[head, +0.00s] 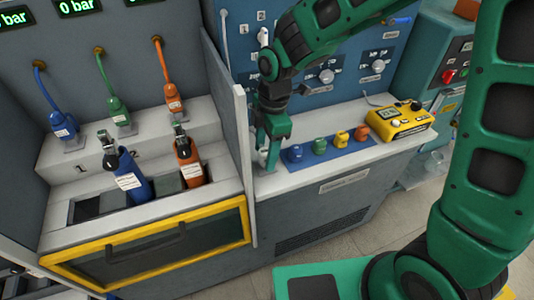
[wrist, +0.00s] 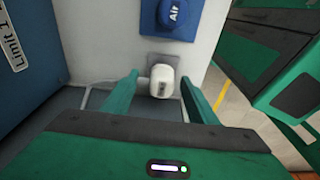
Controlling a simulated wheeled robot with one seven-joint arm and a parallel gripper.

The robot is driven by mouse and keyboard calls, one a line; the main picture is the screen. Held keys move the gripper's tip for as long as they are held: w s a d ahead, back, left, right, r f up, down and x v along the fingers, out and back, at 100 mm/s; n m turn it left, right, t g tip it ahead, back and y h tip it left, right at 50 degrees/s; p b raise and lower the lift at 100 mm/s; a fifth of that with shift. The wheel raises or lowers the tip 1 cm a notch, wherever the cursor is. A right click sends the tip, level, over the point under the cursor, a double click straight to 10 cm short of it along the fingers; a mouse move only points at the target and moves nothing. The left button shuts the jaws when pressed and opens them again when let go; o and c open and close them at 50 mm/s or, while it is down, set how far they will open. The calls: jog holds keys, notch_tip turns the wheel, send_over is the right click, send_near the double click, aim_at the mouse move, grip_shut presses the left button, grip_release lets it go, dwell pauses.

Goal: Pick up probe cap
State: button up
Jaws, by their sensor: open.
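A small white cap, which looks like the probe cap (wrist: 161,82), sits on a small grey base at the middle of the wrist view. My gripper (wrist: 160,77) is open, with one green finger to the left of the cap and one to the right. Gaps show between the cap and both fingers. In the head view my gripper (head: 270,158) points down at the left end of the bench top, and its fingers hide most of the cap there.
A blue strip (head: 345,148) beside my gripper holds several coloured caps, the nearest a blue cap (head: 294,153). A yellow device (head: 399,121) lies to the right. A grey partition (head: 246,165) stands close on the left, with blue and orange bottles beyond it.

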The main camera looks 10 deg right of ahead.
aim_at(266, 150)
jog(key=shift+c, duration=0.3)
jog(key=c, duration=1.1)
jog(key=shift+r, duration=0.1)
notch_tip(266, 150, up, 10)
jog(key=shift+f, duration=0.1)
